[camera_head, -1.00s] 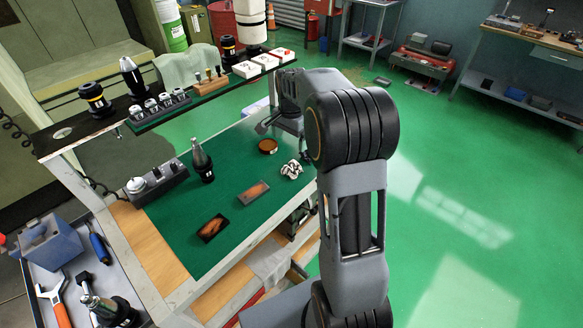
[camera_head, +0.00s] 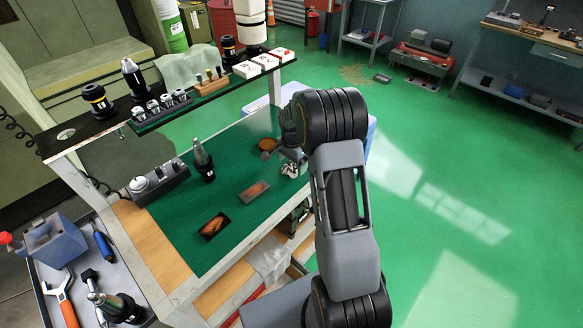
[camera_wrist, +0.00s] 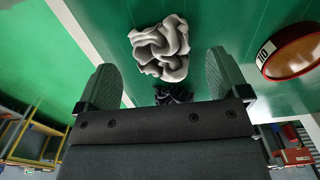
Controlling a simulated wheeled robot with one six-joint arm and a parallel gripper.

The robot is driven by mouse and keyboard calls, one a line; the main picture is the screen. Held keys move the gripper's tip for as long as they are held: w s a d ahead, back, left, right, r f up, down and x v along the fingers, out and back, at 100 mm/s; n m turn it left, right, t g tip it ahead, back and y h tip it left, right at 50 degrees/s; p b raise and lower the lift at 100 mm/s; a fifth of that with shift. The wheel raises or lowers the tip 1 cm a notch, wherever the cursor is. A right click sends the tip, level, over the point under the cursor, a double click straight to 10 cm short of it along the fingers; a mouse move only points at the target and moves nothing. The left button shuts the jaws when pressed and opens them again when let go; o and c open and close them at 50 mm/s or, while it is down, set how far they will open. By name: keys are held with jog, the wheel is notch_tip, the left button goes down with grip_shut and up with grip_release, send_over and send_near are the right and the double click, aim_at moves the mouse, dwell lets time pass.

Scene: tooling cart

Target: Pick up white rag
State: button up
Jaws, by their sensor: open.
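The white rag (camera_wrist: 160,48) lies crumpled on the green mat of the cart. In the wrist view it sits ahead of my gripper (camera_wrist: 160,88), roughly in line with the gap between the two fingers. The fingers are apart and nothing is between them. In the head view the rag (camera_head: 289,170) shows near the right edge of the mat, partly covered by my gripper (camera_head: 280,156), which is over that end of the cart. Whether a finger touches the rag cannot be told.
A round brown tin (camera_head: 268,144) is close beside the rag and shows at the right in the wrist view (camera_wrist: 292,50). A loaded shelf (camera_head: 190,100) overhangs the back.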

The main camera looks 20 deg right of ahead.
jog(key=shift+f, duration=1.3)
jog(key=c, duration=1)
jog(key=shift+r, duration=0.55)
notch_tip(320, 180, up, 2)
jog(key=shift+d+r, duration=0.1)
jog(key=shift+r, duration=0.05)
jog(key=s+d+r+b, duration=0.3)
jog(key=s+d+r, duration=0.4)
jog(key=s+r, duration=0.2)
jog(key=s, duration=0.2)
jog(key=shift+s+d+r, duration=0.3)
jog(key=shift+s+d, duration=0.05)
